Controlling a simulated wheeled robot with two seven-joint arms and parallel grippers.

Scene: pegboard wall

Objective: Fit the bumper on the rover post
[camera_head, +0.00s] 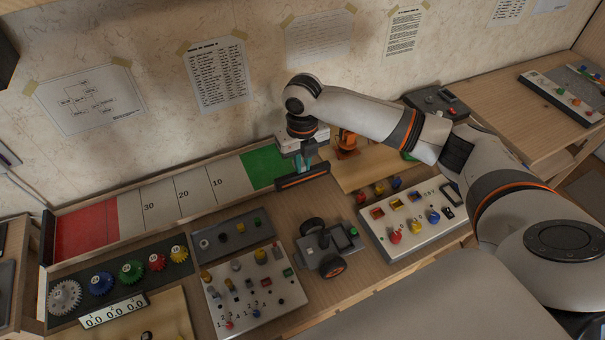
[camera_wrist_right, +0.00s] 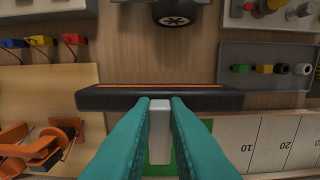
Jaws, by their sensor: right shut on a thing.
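The bumper (camera_head: 303,178) is a long dark bar with an orange stripe along it. In the right wrist view the bumper (camera_wrist_right: 200,99) lies level across the picture, with a pale grey block (camera_wrist_right: 159,130) at its middle. My right gripper (camera_head: 305,158) has teal fingers, which are shut on this block; they also show in the right wrist view (camera_wrist_right: 160,108). The bumper is near the green zone's front edge. The rover (camera_head: 327,246) stands on the table in front of it, apart, with dark wheels. I cannot make out the rover's post. My left gripper is not in view.
A track (camera_head: 160,205) with red, numbered and green zones runs along the wall. Left of the rover are a grey peg panel (camera_head: 245,290) and colored gears (camera_head: 132,272). A button panel (camera_head: 410,220) stands right. Bare table lies between bumper and rover.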

